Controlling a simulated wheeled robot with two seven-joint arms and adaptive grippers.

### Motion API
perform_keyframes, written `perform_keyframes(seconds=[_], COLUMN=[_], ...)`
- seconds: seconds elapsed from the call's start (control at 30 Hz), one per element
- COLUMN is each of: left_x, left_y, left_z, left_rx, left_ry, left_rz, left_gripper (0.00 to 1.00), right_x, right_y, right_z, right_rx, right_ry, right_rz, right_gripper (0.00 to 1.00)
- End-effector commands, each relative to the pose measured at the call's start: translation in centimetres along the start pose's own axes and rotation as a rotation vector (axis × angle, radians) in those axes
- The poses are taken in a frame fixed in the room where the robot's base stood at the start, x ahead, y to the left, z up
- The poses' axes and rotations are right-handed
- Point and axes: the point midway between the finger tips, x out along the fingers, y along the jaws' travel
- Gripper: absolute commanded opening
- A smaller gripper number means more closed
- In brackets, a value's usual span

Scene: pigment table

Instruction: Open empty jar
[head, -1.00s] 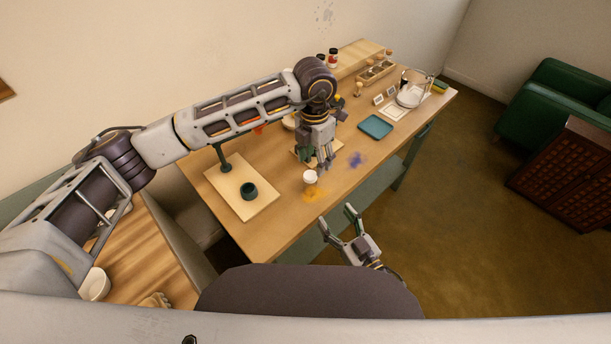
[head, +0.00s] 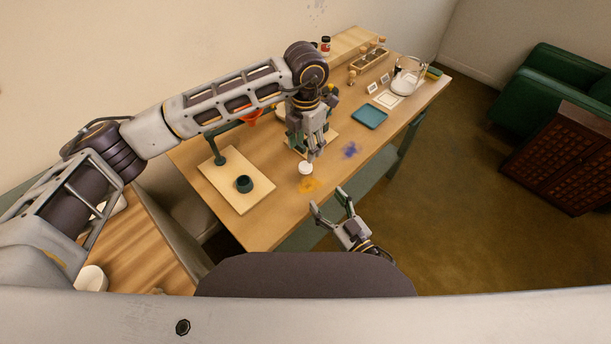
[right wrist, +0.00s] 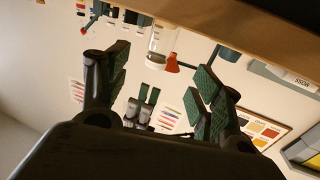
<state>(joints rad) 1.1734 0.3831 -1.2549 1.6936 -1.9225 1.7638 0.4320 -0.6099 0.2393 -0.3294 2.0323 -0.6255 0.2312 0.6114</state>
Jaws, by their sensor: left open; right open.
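A small jar with a white lid (head: 305,169) stands near the front edge of the table. In the right wrist view, which is upside down, the jar (right wrist: 161,40) looks clear and empty, with its pale lid lower in the picture. My left gripper (head: 313,155) is open and points down just above the lid, apart from it. Its two fingers (right wrist: 140,108) show beyond the lid in the right wrist view. My right gripper (head: 328,200) is open and empty in front of the table edge, its fingers spread toward the jar.
A teal tray (head: 369,118) is to the right. An orange-red funnel (right wrist: 172,66) shows beside the jar.

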Motion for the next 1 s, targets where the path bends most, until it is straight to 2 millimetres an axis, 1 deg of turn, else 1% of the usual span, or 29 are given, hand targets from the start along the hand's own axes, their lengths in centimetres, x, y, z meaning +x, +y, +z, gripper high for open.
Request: perform_keyframes(seconds=[1.0], left_x=[0.0], left_y=[0.0], left_z=[0.0], left_rx=[0.0], left_ry=[0.0], left_rz=[0.0], left_gripper=[0.53], right_x=[8.3], right_y=[0.0], right_z=[0.0], right_rx=[-0.001], right_ry=[0.0], right_rz=[0.0], right_gripper=[0.66])
